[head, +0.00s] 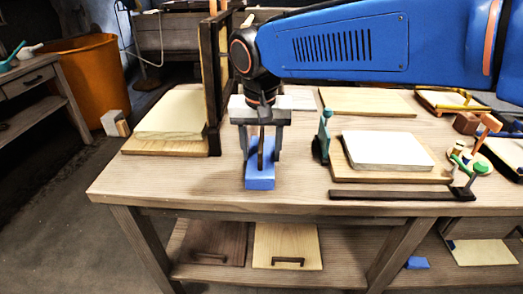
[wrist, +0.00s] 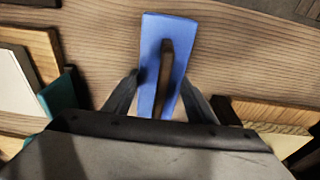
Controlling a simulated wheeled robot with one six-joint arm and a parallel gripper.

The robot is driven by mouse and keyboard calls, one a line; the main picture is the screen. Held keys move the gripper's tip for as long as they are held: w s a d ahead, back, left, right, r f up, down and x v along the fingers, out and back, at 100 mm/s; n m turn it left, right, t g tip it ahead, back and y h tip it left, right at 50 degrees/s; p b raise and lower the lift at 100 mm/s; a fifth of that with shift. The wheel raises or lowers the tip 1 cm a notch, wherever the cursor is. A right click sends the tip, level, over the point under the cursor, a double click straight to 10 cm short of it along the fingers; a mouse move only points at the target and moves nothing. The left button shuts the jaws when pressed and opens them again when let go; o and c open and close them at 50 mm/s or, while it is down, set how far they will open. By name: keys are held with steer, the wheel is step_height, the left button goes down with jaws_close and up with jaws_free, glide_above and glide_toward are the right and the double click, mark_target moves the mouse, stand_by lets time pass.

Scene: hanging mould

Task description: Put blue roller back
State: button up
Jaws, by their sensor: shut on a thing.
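The blue roller (head: 260,181) looks like a long rectangular blue block with a dark brown handle. In the head view it is near the front edge of the wooden table, left of centre. My gripper (head: 262,150) points down over it and is shut on the dark handle. In the wrist view the blue roller (wrist: 153,38) extends away from between my fingers (wrist: 168,92), its handle lying along its middle. I cannot tell whether its underside touches the table.
A dark upright frame (head: 211,95) and a pale slab (head: 172,115) stand to the left. A teal upright piece (head: 323,138) and a white slab on a board (head: 388,151) are to the right. A dark bar (head: 400,194) lies along the front edge. Another blue piece (head: 417,263) is on the lower shelf.

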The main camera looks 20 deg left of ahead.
steer(key=shift+f, duration=0.45)
steer(key=shift+o, duration=0.2)
steer(key=shift+s+d+f, duration=0.1)
steer(key=shift+f, duration=0.25)
steer(key=o, duration=1.5)
steer(key=shift+f, duration=0.1)
steer(key=shift+c, duration=0.2)
steer(key=shift+r, duration=0.2)
steer(key=r, duration=0.4)
steer(key=s+r, duration=0.1)
steer(key=r, duration=0.8)
steer(key=shift+s+d+r, duration=0.1)
steer(key=shift+s, duration=0.2)
